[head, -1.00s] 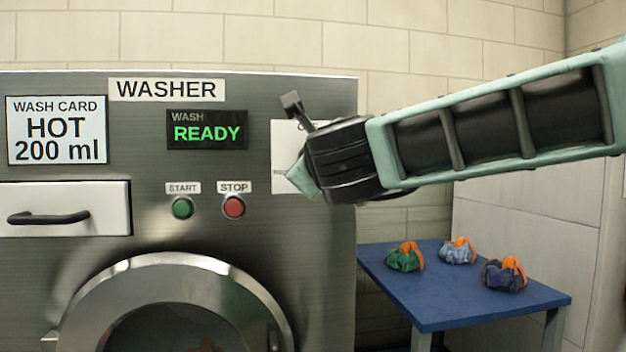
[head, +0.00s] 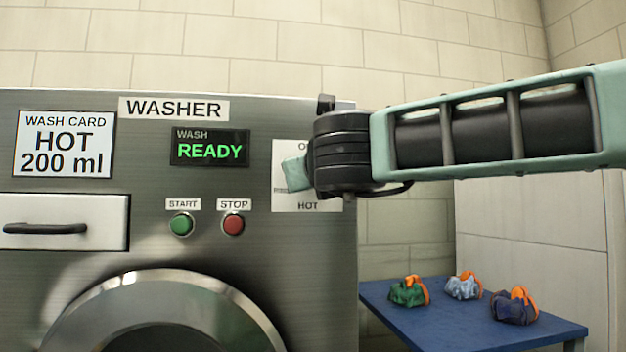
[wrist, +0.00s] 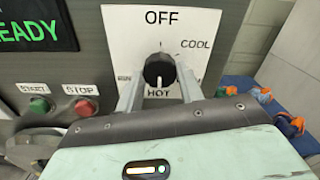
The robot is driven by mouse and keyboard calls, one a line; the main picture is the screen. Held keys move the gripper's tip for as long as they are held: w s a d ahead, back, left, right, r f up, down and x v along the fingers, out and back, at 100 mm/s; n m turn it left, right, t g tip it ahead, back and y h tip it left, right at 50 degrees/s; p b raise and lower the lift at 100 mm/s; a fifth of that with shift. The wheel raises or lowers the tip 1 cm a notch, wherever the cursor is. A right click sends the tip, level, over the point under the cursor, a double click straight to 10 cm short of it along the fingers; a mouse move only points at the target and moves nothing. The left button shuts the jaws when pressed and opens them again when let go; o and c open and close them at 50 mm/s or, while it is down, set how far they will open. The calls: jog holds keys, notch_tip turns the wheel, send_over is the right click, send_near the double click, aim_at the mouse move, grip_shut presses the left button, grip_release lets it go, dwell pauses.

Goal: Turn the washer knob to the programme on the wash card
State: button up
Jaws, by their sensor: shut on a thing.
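The wash card (head: 65,144) on the washer front reads HOT, 200 ml. The round black washer knob (wrist: 159,69) sits on a white dial plate (wrist: 122,31), marked OFF at the top, COOL at upper right and HOT at the bottom. A left label is partly hidden by a finger. A small pale mark on the knob's lower face appears to point down toward HOT. My gripper (wrist: 158,83) is shut on the knob, one finger on each side. In the head view my gripper (head: 296,174) covers the knob and much of the plate (head: 284,151).
The display (head: 209,147) reads WASH READY. A green START button (head: 182,223) and a red STOP button (head: 233,223) sit left of the dial. A drawer (head: 65,212) and round door (head: 160,300) are lower. Sling bags lie on a blue table (head: 440,322) at right.

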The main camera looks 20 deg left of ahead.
jog(key=shift+f, duration=0.15)
jog(key=o, duration=1)
jog(key=b+v, duration=0.1)
jog(key=v, duration=1.6)
jog(key=shift+d, duration=0.2)
jog(key=shift+s, duration=0.1)
